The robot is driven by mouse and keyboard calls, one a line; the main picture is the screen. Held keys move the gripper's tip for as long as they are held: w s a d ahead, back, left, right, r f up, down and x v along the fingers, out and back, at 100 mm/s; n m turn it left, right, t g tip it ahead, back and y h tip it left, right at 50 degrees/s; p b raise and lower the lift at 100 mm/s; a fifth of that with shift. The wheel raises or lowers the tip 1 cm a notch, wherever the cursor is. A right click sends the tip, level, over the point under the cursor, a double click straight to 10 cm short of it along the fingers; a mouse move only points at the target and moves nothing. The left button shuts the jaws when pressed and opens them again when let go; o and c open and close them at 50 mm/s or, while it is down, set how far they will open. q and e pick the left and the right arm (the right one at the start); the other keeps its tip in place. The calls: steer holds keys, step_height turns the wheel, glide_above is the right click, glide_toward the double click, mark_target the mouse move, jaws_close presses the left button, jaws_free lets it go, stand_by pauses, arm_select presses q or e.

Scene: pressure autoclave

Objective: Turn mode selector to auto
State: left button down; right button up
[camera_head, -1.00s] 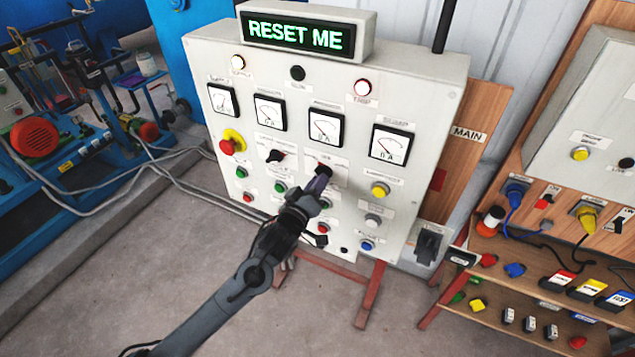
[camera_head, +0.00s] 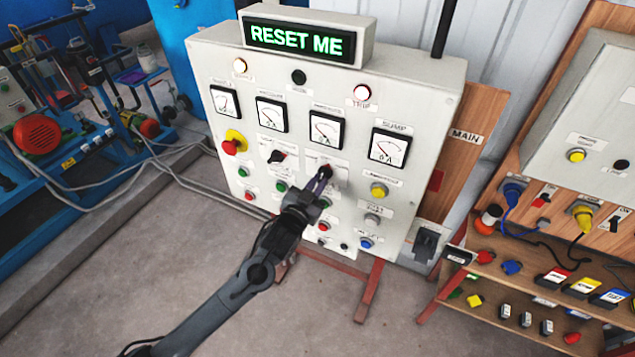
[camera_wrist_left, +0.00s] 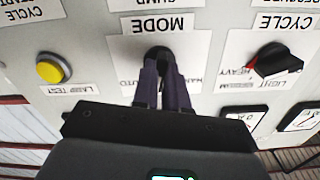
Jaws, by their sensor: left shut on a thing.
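The mode selector is a small black knob (camera_head: 326,171) on the grey control panel (camera_head: 425,95), below the row of meters. In the left wrist view the knob (camera_wrist_left: 158,53) sits under an upside-down "MODE" label (camera_wrist_left: 159,24), with its plate partly covered by my fingers. My left gripper (camera_head: 319,182) reaches the panel from below, its purple fingers shut on the knob. The fingers also show in the left wrist view (camera_wrist_left: 163,85). They hide most of the knob, so I cannot tell where its pointer stands. My right gripper is not in view.
A black selector with a red mark (camera_head: 276,156) is left of the mode knob. A yellow button (camera_head: 379,190) is on its right. A red emergency stop (camera_head: 230,147) is at the panel's left. A "RESET ME" sign (camera_head: 299,41) tops the panel.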

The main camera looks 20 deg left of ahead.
arm_select(q)
steer(key=m, duration=0.3)
steer(key=shift+m+p, duration=0.3)
steer(key=shift+m, duration=1.8)
steer(key=c, duration=1.2)
jaws_free()
steer(key=shift+o, duration=0.2)
steer(key=s+a+b, duration=0.1)
steer(key=s, duration=0.9)
steer(key=shift+s+b, duration=0.4)
